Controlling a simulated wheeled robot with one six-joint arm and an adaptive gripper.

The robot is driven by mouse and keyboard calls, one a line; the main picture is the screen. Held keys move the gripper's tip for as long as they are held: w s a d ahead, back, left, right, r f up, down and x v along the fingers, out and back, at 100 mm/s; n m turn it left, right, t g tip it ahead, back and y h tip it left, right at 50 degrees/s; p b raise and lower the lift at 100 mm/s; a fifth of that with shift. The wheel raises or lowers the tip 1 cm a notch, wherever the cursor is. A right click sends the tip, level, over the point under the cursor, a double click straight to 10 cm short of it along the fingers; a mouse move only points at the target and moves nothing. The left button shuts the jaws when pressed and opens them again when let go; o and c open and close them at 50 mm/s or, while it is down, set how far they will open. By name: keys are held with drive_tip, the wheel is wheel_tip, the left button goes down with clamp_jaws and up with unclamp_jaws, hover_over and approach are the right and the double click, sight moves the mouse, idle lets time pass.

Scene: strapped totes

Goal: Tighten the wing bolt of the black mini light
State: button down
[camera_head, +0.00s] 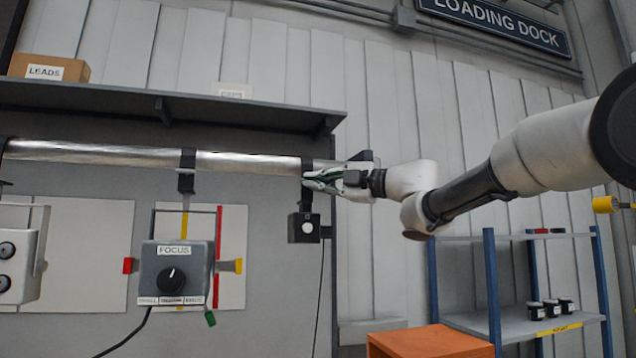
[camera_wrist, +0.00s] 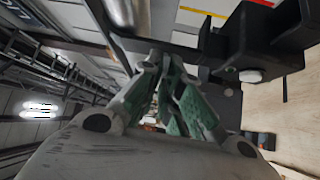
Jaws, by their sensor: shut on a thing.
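The black mini light (camera_head: 304,229) hangs below the right end of a silver pipe, with a pale round lens on its front. Its black clamp (camera_head: 307,166) is around the pipe. In the wrist view the dark body of the light (camera_wrist: 250,38) is at the upper right. My gripper (camera_head: 316,180) reaches in from the right, level with the clamp's lower part just above the light. Its green-padded fingers (camera_wrist: 166,72) are nearly together, shut on the wing bolt at the clamp. The bolt itself is hidden between the fingers.
The silver pipe (camera_head: 100,152) runs left under a dark shelf (camera_head: 170,100). A grey FOCUS light (camera_head: 174,270) with a black knob and coloured flaps hangs left of the mini light. A thin cable drops from the mini light. An orange box (camera_head: 430,344) and blue-post rack (camera_head: 490,290) stand lower right.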

drive_tip(key=shift+s+a+n+t+h, duration=0.15)
drive_tip(key=shift+a+n+t+h, duration=0.7)
drive_tip(key=shift+n+h, duration=3.05)
drive_tip(key=shift+s+a+n+t+h, duration=0.1)
drive_tip(key=shift+n+t+h, duration=1.5)
drive_tip(key=shift+n+h, duration=2.3)
drive_tip(key=shift+s+a+n+t+h, duration=0.15)
drive_tip(key=shift+a+n+t+h, duration=0.3)
drive_tip(key=shift+n+t+h, duration=3.15)
drive_tip(key=m+g+h, duration=0.2)
drive_tip(key=g+h, duration=0.1)
drive_tip(key=g, duration=0.2)
drive_tip(key=c, duration=1.6)
unclamp_jaws()
